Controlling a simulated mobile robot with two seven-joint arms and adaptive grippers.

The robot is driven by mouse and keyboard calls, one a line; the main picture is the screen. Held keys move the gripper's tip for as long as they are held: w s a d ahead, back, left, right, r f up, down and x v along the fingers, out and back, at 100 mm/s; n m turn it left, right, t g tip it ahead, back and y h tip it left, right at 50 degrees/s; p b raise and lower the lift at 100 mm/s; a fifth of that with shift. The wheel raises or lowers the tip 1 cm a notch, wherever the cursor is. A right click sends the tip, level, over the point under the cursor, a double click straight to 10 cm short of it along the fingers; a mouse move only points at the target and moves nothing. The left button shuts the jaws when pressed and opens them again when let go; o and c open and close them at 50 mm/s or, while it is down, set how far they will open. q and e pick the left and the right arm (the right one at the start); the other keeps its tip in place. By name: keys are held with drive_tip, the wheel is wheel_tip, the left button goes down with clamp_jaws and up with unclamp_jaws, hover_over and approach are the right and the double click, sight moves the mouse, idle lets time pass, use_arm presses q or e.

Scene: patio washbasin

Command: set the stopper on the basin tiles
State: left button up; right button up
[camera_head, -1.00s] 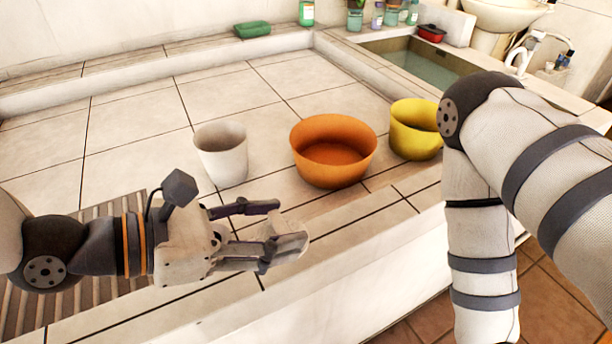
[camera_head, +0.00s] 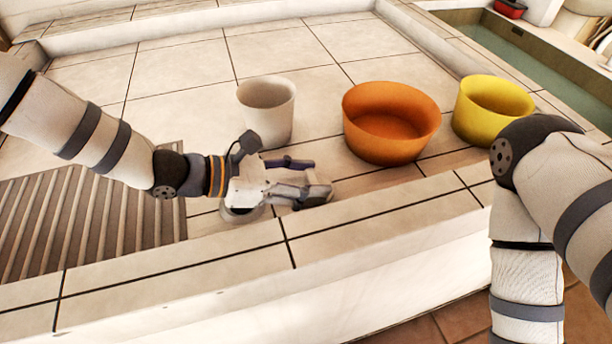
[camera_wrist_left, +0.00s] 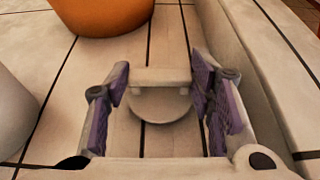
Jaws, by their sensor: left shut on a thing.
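The stopper (camera_wrist_left: 160,104) is a pale beige disc with a raised bar across it, seen in the left wrist view. My left gripper (camera_head: 313,178) is shut on it, with the bar between the two purple-padded fingers. In the head view the gripper is low over the basin tiles (camera_head: 180,70), just inside the front ledge, and its fingers mostly hide the stopper. I cannot tell whether the disc touches the tiles. The tiles are pale with dark joints. My right gripper is out of the frame.
A white cup (camera_head: 266,112) stands just behind my left gripper. An orange bowl (camera_head: 390,150) and a yellow pot (camera_head: 492,125) stand to the right. A ribbed drainboard (camera_head: 90,225) lies at left. The raised front ledge (camera_head: 380,215) runs close beside the gripper. Tiles behind are clear.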

use_arm(q)
drive_tip(key=o, duration=1.1)
drive_tip(key=shift+o, duration=0.2)
drive_tip(key=shift+r, duration=0.1)
drive_tip(key=p+v, duration=0.1)
drive_tip(key=v, duration=1.1)
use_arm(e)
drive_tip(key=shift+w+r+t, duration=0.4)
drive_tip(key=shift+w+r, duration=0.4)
use_arm(q)
drive_tip(key=shift+r, duration=0.1)
